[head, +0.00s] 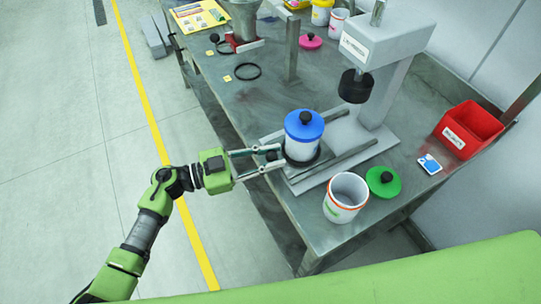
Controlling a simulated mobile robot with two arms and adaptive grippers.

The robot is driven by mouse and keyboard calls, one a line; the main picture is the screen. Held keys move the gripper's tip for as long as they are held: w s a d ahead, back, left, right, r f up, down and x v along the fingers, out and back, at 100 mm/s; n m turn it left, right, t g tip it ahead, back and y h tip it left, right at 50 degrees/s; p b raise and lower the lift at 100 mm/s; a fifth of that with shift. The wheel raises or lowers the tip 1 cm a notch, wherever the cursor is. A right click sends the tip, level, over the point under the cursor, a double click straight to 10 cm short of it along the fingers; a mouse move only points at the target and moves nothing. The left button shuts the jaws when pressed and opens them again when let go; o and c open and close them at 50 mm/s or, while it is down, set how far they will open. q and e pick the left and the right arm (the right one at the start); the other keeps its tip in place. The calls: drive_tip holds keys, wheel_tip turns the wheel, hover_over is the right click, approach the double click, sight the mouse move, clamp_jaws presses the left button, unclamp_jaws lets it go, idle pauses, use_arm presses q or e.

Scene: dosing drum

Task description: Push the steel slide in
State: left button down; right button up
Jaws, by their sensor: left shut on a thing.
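The steel slide (300,171) sits between the rails of a press-like stand (374,95), at its left, outer end. A white jar (300,149) with a blue lid (304,125) and black knob stands upright on the slide, in a dark ring. The stand's black head (356,86) is to the right of the jar and higher. My left gripper (275,157) reaches in from the left, its fingers shut around a small dark part at the slide's outer end, probably its handle. The fingertips are partly hidden by the jar and ring. My right gripper is not in view.
An open white jar (346,198) with an orange rim and a green lid (383,181) stand close in front of the rails. A red bin (468,130) and a blue-white card (430,164) are at right. Black rings and a pink lid (311,41) lie further back.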

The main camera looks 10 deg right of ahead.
use_arm(q)
drive_tip(key=w+d, duration=0.1)
drive_tip(key=d, duration=0.2)
drive_tip(key=w+d, duration=0.1)
drive_tip(key=d, duration=0.1)
drive_tip(key=w+d, duration=0.1)
drive_tip(key=d, duration=0.2)
drive_tip(key=shift+w+d, duration=0.1)
drive_tip(key=shift+d, duration=0.2)
drive_tip(key=c, duration=1.8)
unclamp_jaws()
drive_tip(key=a, duration=0.4)
drive_tip(key=s+a, duration=0.1)
drive_tip(key=a, duration=0.3)
drive_tip(key=s+a, duration=0.1)
drive_tip(key=a, duration=0.3)
